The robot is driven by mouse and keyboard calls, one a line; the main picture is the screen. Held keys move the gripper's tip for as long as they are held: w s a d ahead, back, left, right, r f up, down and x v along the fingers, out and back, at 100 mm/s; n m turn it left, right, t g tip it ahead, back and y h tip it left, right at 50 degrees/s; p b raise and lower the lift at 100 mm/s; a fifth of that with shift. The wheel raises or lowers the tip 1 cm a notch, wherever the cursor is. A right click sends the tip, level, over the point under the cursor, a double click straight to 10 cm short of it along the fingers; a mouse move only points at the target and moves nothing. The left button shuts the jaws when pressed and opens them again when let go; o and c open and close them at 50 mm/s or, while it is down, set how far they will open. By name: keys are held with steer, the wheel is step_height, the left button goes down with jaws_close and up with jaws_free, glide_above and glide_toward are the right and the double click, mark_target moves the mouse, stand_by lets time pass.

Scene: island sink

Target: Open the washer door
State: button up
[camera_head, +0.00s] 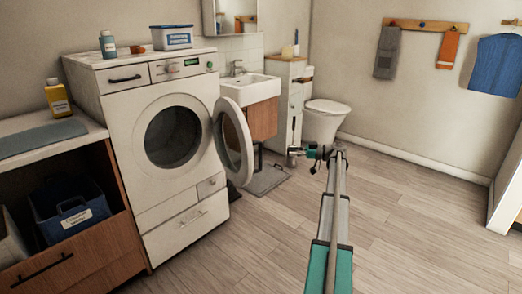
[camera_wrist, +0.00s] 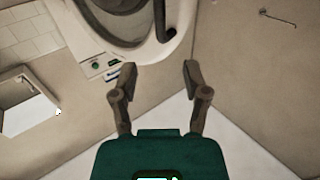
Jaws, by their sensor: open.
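The white washer (camera_head: 150,205) stands at the left, and its dark round drum opening shows. Its round door (camera_head: 247,150) is swung out to the right, clearly open, with dark glass inside a white ring. My gripper (camera_head: 295,152) is to the right of the door in the head view, apart from it, with open jaws. In the wrist view my gripper (camera_wrist: 153,75) has two spread fingers with nothing between them. A pale ring, apparently the door (camera_wrist: 170,48), is at the top with a dark curved bar, apparently its handle (camera_wrist: 161,20).
A sink cabinet (camera_head: 263,118) and a toilet (camera_head: 322,122) stand behind the door. A counter with a drawer (camera_head: 75,262) is left of the washer. Open wooden floor (camera_head: 420,235) lies at the right.

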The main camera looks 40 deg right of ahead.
steer(key=shift+w, duration=0.1)
steer(key=x, duration=1.3)
steer(key=shift+w+a+f, duration=0.1)
steer(key=shift+w+a, duration=0.15)
steer(key=shift+a, duration=0.05)
jaws_close()
stand_by(0.3)
